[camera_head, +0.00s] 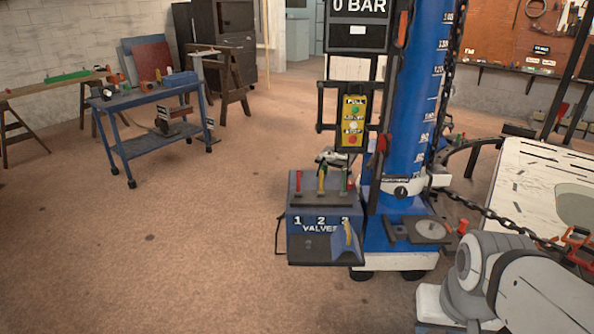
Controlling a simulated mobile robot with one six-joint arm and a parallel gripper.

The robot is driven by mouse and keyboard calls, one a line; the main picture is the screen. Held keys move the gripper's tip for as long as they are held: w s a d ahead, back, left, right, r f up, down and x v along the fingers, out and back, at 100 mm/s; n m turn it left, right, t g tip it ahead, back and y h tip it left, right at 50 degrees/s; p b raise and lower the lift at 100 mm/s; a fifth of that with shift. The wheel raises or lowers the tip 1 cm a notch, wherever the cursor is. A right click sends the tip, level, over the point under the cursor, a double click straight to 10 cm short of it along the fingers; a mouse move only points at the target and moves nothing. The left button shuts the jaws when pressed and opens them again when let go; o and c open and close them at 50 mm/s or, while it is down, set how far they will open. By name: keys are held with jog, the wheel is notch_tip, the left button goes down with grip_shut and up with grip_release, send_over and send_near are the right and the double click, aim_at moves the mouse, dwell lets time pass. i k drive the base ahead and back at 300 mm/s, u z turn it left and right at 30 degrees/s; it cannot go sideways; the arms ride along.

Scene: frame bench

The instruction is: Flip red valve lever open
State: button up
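The red valve lever (298,181) stands about upright on top of a dark blue-grey valve box (303,245), above the number 1. The box front reads "VALVES" with 1, 2 and 3. Grey and white links of my arm show at the lower right, well apart from the levers. My gripper is not in view.
A blue column (405,125) with a "0 BAR" display (359,8) rises right behind the valve box. A yellow button box (353,121) hangs above the levers. A chain (495,216) runs right toward a white board (535,185).

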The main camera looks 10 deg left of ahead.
aim_at(298, 192)
jog(key=u, duration=0.9)
jog(key=i, duration=0.6)
jog(key=u, duration=0.45)
jog(key=i, duration=2.55)
jog(key=z, duration=0.35)
jog(key=k, duration=0.9)
jog(key=z, duration=0.2)
jog(key=i, duration=0.95)
jog(key=u, duration=0.05)
